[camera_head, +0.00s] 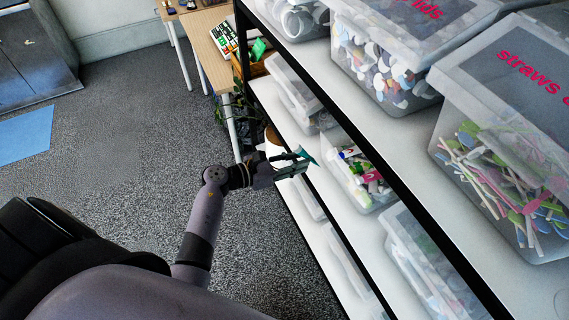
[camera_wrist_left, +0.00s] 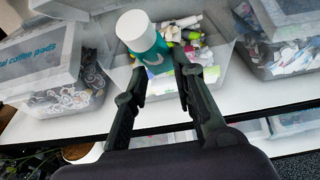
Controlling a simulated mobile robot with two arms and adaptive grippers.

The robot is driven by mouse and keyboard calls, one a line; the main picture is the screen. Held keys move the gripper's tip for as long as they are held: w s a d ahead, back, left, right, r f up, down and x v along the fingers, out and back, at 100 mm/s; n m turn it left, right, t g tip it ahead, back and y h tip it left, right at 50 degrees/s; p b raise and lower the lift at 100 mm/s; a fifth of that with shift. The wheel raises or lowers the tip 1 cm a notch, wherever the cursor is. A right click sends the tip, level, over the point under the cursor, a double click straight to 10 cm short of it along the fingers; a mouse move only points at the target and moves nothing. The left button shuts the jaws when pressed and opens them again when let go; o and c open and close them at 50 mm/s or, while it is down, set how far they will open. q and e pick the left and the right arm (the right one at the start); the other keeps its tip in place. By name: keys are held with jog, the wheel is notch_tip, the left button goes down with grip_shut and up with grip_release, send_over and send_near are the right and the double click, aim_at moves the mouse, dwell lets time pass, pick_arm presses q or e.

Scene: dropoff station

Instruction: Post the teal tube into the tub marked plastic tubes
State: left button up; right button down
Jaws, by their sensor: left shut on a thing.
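The teal tube has a white cap (camera_wrist_left: 132,27) and a teal body (camera_wrist_left: 152,52) in the left wrist view. My left gripper (camera_wrist_left: 165,74) is shut on it, with a finger on each side of its lower part. In the head view a small teal part of the tube (camera_head: 308,156) shows at the tips of my left gripper (camera_head: 301,165). Just beyond is an open clear tub (camera_head: 372,206) on the middle shelf, holding several coloured tubes. The tube is over this tub's near side in the wrist view. No marking on the tub is readable. My right gripper is out of view.
A black shelf edge (camera_head: 372,151) runs above the tub. Lidded tubs stand on both sides of it, one marked coffee pods (camera_wrist_left: 40,62). The straws tub (camera_head: 500,190) is on the shelf above. A plant (camera_head: 240,112) and desk (camera_head: 208,50) are behind.

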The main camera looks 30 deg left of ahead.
pick_arm(q)
jog(key=x, duration=0.4)
jog(key=r+x, duration=0.1)
jog(key=x, duration=0.1)
jog(key=shift+w+d, duration=0.1)
jog(key=shift+d, duration=0.1)
jog(key=b+x, duration=0.2)
jog(key=x, duration=0.1)
jog(key=b+x, duration=0.2)
jog(key=x, duration=0.2)
jog(key=r+b+x, duration=0.1)
jog(key=b+x, duration=0.1)
jog(key=x, duration=0.2)
jog(key=shift+w+d+f, duration=0.1)
jog(key=shift+w+d, duration=0.05)
jog(key=shift+w, duration=0.15)
jog(key=shift+b+x, duration=0.45)
jog(key=shift+x, duration=0.45)
jog(key=shift+r, duration=0.3)
jog(key=o, duration=1)
jog(key=v, duration=1.2)
jog(key=shift+f, duration=0.1)
